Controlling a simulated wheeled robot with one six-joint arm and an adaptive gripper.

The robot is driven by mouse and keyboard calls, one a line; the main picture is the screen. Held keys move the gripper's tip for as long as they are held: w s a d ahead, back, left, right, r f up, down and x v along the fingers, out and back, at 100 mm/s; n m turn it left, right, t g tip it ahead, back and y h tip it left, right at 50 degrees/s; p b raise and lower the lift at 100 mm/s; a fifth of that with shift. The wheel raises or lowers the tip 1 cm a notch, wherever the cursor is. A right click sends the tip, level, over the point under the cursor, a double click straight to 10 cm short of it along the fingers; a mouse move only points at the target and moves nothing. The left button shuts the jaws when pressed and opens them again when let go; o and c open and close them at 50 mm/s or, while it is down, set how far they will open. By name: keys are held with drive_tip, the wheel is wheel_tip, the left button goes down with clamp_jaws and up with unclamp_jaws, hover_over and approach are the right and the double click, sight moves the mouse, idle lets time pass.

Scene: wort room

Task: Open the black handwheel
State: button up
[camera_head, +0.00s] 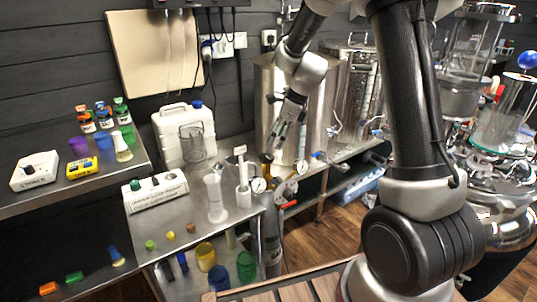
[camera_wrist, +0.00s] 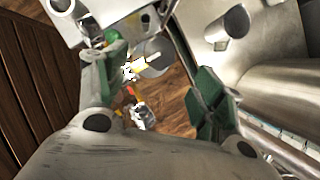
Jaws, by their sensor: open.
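My gripper (camera_head: 284,141) points down in front of the steel tanks, above the gas cylinder (camera_head: 272,240) and its gauges. In the wrist view my gripper (camera_wrist: 158,76) is open, with green finger pads wide apart and nothing between them. Beyond and below the pads is a small fitting with white and yellow parts (camera_wrist: 132,70), with orange and silver parts farther down. A round white gauge (camera_head: 258,185) and a red-handled part (camera_head: 290,204) show by the cylinder top. I cannot clearly pick out the black handwheel; it is too small or hidden.
Steel tanks (camera_head: 270,88) stand close behind my gripper. The bench at left holds a white jug (camera_head: 181,140), a graduated cylinder (camera_head: 215,197) and several coloured cups and caps. Glass vessels (camera_head: 474,60) stand at right. Wooden floor (camera_head: 335,235) is clear below.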

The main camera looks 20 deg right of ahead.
sight(267, 156)
drive_tip(key=x, duration=0.7)
drive_tip(key=shift+a+f, duration=0.1)
drive_tip(key=shift+f, duration=0.25)
drive_tip(key=c, duration=1)
